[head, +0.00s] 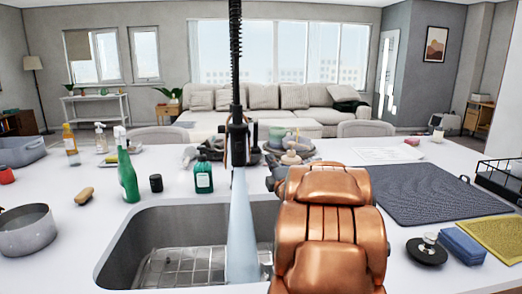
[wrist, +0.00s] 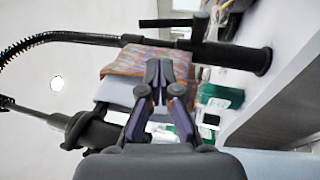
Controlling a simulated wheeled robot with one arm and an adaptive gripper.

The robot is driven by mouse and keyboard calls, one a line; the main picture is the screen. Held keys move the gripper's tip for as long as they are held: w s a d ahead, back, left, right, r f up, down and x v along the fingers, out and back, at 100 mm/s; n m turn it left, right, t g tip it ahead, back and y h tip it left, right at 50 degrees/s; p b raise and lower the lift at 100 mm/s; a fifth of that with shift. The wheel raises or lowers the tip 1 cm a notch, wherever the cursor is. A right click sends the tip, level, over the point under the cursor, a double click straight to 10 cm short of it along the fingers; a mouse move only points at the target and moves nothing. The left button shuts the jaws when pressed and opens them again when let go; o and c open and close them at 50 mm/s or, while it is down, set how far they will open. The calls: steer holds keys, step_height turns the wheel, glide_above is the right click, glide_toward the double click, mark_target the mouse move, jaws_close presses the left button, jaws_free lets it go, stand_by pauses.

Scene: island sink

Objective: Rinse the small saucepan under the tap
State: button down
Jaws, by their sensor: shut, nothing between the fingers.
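The small saucepan (head: 27,232) is a grey, round, open pan standing upright on the white counter left of the sink. No handle shows on it. The tap (head: 238,135) is black with a spring hose, and a pale blue water stream (head: 241,230) falls from it into the sink basin (head: 150,235). My copper arm reaches over the right side of the sink and mostly hides my gripper in the head view. In the wrist view my gripper (wrist: 159,78) is shut and empty, near the black tap parts (wrist: 245,57). Whether it touches them I cannot tell.
A wire rack (head: 185,268) lies in the sink. Green bottles (head: 127,172), a black cup (head: 156,183) and a brush (head: 84,195) stand or lie behind it. A dark drying mat (head: 425,195), blue sponge (head: 462,246) and yellow cloth (head: 495,238) are at right.

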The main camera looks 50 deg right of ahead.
mark_target(257, 134)
steer(key=p+x, duration=0.2)
steer(key=x, duration=1.1)
steer(key=shift+w+d+p, duration=0.15)
steer(key=shift+d+p, duration=0.15)
steer(key=shift+p, duration=0.1)
